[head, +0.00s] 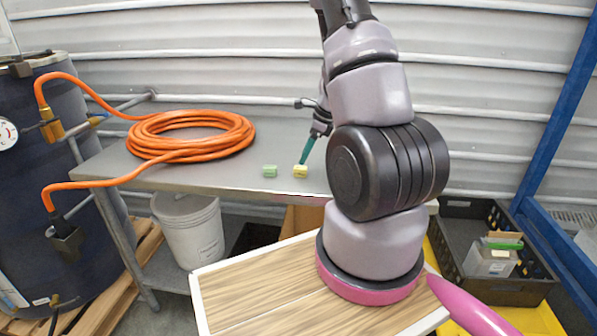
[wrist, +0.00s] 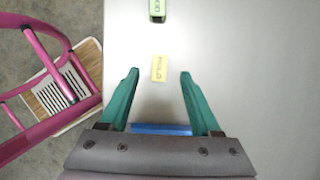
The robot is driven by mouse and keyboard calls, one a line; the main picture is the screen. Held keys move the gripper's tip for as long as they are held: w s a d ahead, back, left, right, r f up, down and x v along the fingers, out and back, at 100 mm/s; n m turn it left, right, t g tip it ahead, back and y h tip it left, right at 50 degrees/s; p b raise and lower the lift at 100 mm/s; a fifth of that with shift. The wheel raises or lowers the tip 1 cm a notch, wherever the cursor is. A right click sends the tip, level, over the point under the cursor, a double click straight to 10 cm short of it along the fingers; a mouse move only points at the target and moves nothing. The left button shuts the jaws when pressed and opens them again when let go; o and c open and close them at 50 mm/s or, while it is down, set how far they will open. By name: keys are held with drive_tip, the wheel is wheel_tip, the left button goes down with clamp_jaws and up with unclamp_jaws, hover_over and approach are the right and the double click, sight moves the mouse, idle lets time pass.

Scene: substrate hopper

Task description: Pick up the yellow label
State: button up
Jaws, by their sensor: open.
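The yellow label (head: 300,171) lies on the grey metal table near its front edge, right of a green label (head: 269,171). In the wrist view the yellow label (wrist: 159,68) shows dark lettering and lies beyond the fingertips, roughly midway between them across the picture. My gripper (wrist: 159,72) is open and empty, with teal fingers spread on either side. In the head view my gripper (head: 305,152) is just above the yellow label, and only one teal finger shows clearly. The green label (wrist: 157,10) is at the top edge of the wrist view.
A coiled orange hose (head: 190,135) lies on the table (head: 225,178) at left and runs to a dark tank (head: 35,180). A white bucket (head: 190,230) stands below. A black crate (head: 470,285) is at right. A blue strip (wrist: 160,129) shows between the finger bases.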

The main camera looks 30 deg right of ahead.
sight(300, 167)
drive_tip(key=x, duration=0.5)
drive_tip(key=shift+s+f, duration=0.1)
drive_tip(key=shift+f, duration=0.35)
drive_tip(key=shift+c, duration=0.3)
clamp_jaws()
